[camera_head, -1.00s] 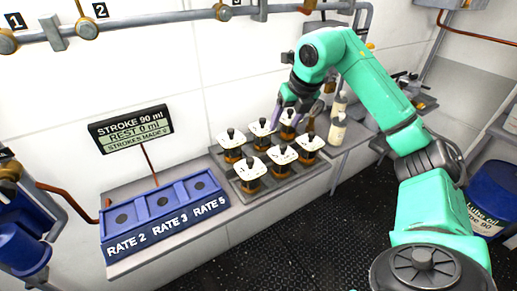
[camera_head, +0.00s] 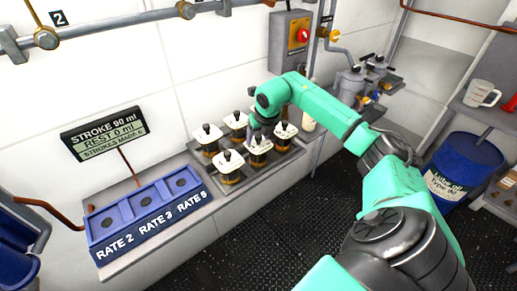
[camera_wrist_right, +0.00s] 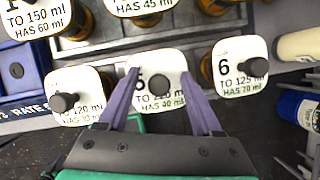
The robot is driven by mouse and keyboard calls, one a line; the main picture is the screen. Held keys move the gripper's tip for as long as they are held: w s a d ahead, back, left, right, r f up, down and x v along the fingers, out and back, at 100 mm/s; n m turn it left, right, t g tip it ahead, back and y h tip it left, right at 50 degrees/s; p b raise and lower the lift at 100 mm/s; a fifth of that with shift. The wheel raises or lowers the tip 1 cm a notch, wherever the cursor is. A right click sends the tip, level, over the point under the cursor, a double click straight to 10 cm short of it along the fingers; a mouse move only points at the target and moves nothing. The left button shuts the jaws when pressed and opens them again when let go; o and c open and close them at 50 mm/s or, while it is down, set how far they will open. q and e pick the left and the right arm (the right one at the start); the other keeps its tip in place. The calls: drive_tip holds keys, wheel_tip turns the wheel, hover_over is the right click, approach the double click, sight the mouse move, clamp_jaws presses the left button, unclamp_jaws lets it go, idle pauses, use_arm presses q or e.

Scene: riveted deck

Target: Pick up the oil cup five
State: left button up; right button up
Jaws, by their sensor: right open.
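Oil cup five (camera_head: 258,147) is the middle cup of the front row on the tray, with a white label plate, dark knob and amber glass. In the right wrist view its plate (camera_wrist_right: 172,101) shows a partly covered 5. My right gripper (camera_head: 258,132) is just over it, pointing down. In the wrist view the gripper (camera_wrist_right: 160,76) is open, its two purple fingers on either side of the cup's knob. Cup six (camera_wrist_right: 240,68) stands to its right, and another cup (camera_wrist_right: 82,88) to its left. My left gripper is not in view.
The other cups stand close around on the grey tray (camera_head: 232,184). A blue rack (camera_head: 148,222) marked RATE 2, RATE 3, RATE 5 stands to the left, with a readout sign (camera_head: 103,132) above. A pale bottle (camera_head: 309,120) stands right of the tray.

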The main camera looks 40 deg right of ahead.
drive_tip(key=shift+a, duration=0.1)
clamp_jaws()
drive_tip(key=shift+r, duration=0.1)
idle(1.1)
